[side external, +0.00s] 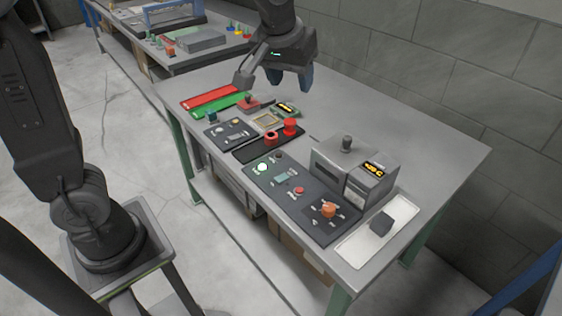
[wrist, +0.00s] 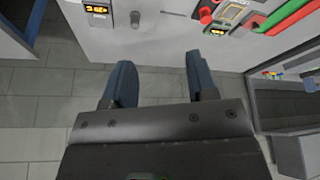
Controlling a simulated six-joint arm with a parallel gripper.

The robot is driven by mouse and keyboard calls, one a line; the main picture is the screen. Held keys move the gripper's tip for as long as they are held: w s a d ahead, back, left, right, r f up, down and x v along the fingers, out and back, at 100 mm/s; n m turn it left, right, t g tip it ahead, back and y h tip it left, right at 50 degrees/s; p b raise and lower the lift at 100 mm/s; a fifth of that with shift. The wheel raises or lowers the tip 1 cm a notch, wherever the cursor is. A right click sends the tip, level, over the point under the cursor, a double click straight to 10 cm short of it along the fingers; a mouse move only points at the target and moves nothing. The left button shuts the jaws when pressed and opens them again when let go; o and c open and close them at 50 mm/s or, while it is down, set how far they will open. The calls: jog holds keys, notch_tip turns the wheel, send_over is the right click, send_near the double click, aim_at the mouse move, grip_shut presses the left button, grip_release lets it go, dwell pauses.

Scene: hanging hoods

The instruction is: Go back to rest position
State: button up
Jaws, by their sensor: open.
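My gripper (side external: 291,80) hangs above the back of the work table (side external: 440,150) in the side external view, clear of everything on it. In the wrist view my gripper (wrist: 161,85) shows two blue-grey fingers spread apart with nothing between them. Past the fingers, the wrist view shows the grey tiled wall or floor surface and the table's edge.
The table holds red and green strips (side external: 212,99), a black panel with red cylinders (side external: 268,144), a control panel with knobs (side external: 300,200), a grey box with an orange display (side external: 352,172), and a white tray (side external: 352,249) with a dark block (side external: 381,223). The table's back right is bare.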

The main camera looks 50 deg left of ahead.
jog(key=s+a+f+m, duration=0.1)
jog(key=s+f+m, duration=0.1)
jog(key=s, duration=0.7)
jog(key=s+a+f+m+t+h, duration=0.1)
jog(key=s+f+m, duration=0.1)
jog(key=s, duration=0.7)
jog(key=shift+s+a+m+t, duration=0.3)
jog(key=shift+s+m, duration=0.1)
